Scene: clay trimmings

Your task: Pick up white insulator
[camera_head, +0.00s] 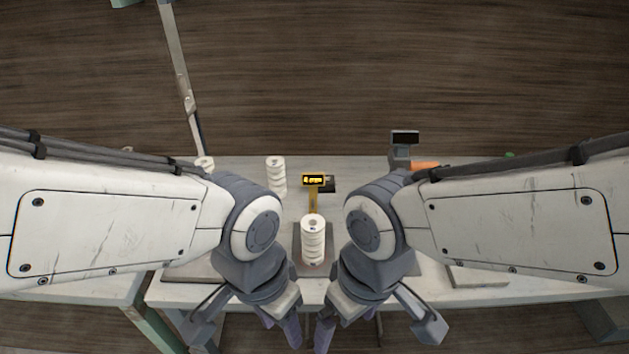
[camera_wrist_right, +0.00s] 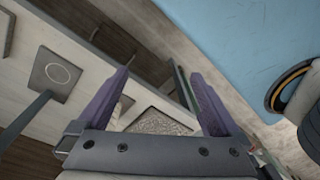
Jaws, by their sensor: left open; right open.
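A white ribbed insulator (camera_head: 313,250) stands upright on a flat plate (camera_head: 297,262) near the table's front middle. My left gripper (camera_head: 279,328) and right gripper (camera_head: 337,330) hang in front of the table's front edge, apart from the insulators. The right wrist view shows my right gripper (camera_wrist_right: 158,75) open, its purple fingers spread with nothing held. I cannot identify an insulator in that view.
A yellow-topped gauge (camera_head: 313,180) stands behind the front insulator. A grey device (camera_head: 404,145) and an orange piece (camera_head: 424,166) are at the back right. A flat panel (camera_head: 478,276) lies at the table's right front. My forearms cover both table sides.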

